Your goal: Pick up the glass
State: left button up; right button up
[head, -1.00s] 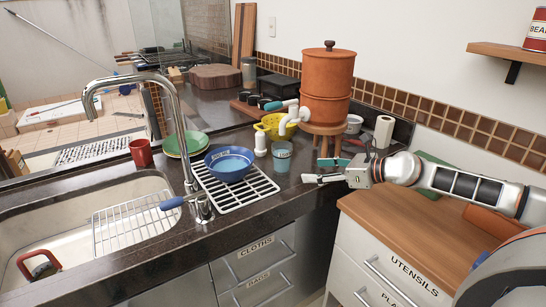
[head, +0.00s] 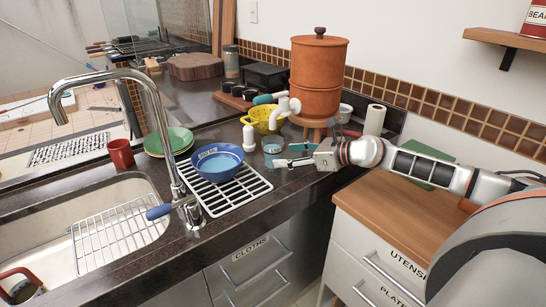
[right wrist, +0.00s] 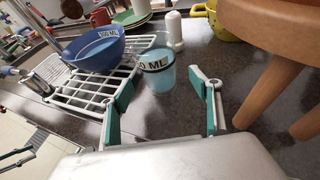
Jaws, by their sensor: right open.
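The glass (head: 272,146) is a small blue translucent tumbler standing upright on the dark counter, beside the right edge of the white drying rack. In the right wrist view the glass (right wrist: 157,70) has a "ML" label band and stands ahead of the gap between my fingers. My right gripper (head: 284,155) is open and low over the counter, its fingertips close to the glass. In the right wrist view my right gripper (right wrist: 157,95) shows both teal-padded fingers spread, with nothing between them. In the head view the fingers partly cover the glass's lower part.
A blue bowl (head: 217,162) sits on the white rack (head: 257,187) left of the glass. A white bottle (head: 249,139) and a yellow colander (head: 262,119) stand behind it. A terracotta water filter (head: 318,75) on a wooden stand (right wrist: 262,90) is close on the right.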

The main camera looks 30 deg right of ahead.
aim_at(281, 156)
jog(key=x, duration=0.3)
jog(key=shift+w+a+f, duration=0.15)
jog(key=shift+w+a, duration=0.05)
jog(key=shift+w, duration=0.05)
jog(key=shift+w+a+f, duration=0.15)
jog(key=shift+w+f, duration=0.1)
jog(key=shift+w, duration=0.15)
jog(key=shift+r, duration=0.1)
jog(key=c, duration=1.6)
jog(key=shift+r+p, duration=0.3)
jog(key=shift+r, duration=0.35)
jog(key=s, duration=0.1)
jog(key=s+d, duration=0.1)
jog(key=s, duration=0.1)
jog(key=s+d+b, duration=0.1)
jog(key=shift+s+d+f, duration=0.2)
jog(key=shift+s+f, duration=0.05)
jog(key=shift+s, duration=0.05)
jog(key=shift+s+d+r, duration=0.1)
jog(key=shift+s+d, duration=0.2)
jog(key=shift+s, duration=0.4)
jog(key=shift+s+d, duration=0.35)
jog(key=shift+s, duration=0.35)
notch_tip(281, 156, up, 14)
jog(key=shift+w+p, duration=0.1)
jog(key=shift+p, duration=0.3)
